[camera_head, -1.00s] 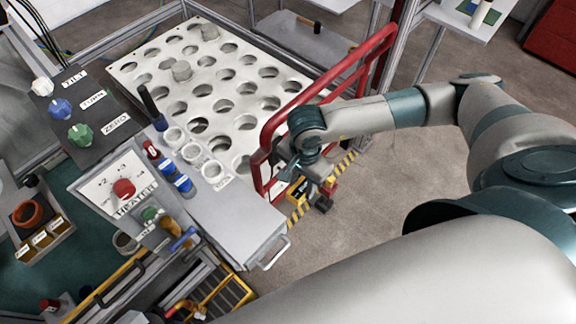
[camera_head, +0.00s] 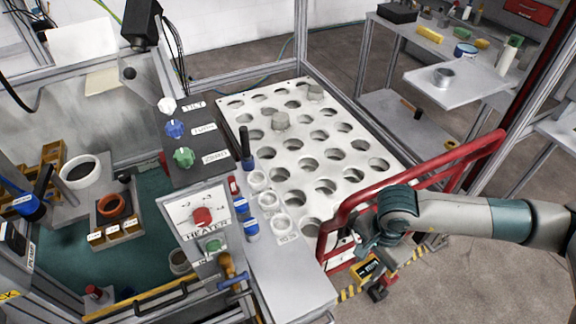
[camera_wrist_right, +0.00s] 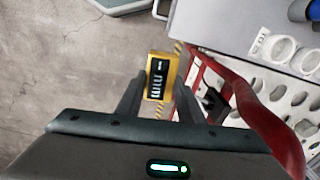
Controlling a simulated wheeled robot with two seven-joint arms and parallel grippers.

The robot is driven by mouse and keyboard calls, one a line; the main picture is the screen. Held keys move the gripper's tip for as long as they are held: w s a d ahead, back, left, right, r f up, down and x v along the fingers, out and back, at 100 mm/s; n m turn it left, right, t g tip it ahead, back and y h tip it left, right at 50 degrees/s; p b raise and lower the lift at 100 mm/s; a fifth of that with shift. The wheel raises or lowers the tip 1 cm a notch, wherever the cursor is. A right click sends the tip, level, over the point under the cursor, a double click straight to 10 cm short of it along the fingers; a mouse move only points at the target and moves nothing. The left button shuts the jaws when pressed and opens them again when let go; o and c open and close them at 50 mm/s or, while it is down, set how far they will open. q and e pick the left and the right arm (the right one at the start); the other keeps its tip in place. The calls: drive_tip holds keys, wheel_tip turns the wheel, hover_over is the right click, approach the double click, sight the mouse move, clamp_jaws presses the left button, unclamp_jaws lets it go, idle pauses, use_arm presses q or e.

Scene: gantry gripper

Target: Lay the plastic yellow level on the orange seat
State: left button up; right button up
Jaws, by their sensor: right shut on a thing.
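My right gripper (camera_head: 366,258) is beside the red rail frame, at the front right of the perforated plate. In the right wrist view my right gripper (camera_wrist_right: 159,90) is shut on a small yellow block with a black face, which looks like the level (camera_wrist_right: 161,76). The level (camera_head: 369,271) also shows below the gripper in the head view, partly hidden. An orange ring (camera_head: 111,206), which looks like the orange seat, sits in a grey block on the green surface at left. The level is well apart from it. My left gripper is not in view.
The red rail (camera_head: 433,180) runs close to my right gripper. The heater panel (camera_head: 203,218), the knob panel (camera_head: 190,148) and several white cups lie between my gripper and the orange ring. The perforated plate (camera_head: 262,178) holds two grey cylinders. A bench (camera_head: 465,85) stands at back right.

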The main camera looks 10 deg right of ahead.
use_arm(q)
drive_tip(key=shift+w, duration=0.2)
use_arm(e)
drive_tip(key=w+a+r+n, duration=0.1)
drive_tip(key=w+r+n, duration=0.1)
drive_tip(key=r+n, duration=0.4)
drive_tip(key=w+a+r+n, duration=0.2)
drive_tip(key=r+n, duration=0.5)
drive_tip(key=r, duration=0.5)
drive_tip(key=shift+w+a+r, duration=0.2)
drive_tip(key=shift+w+a, duration=0.1)
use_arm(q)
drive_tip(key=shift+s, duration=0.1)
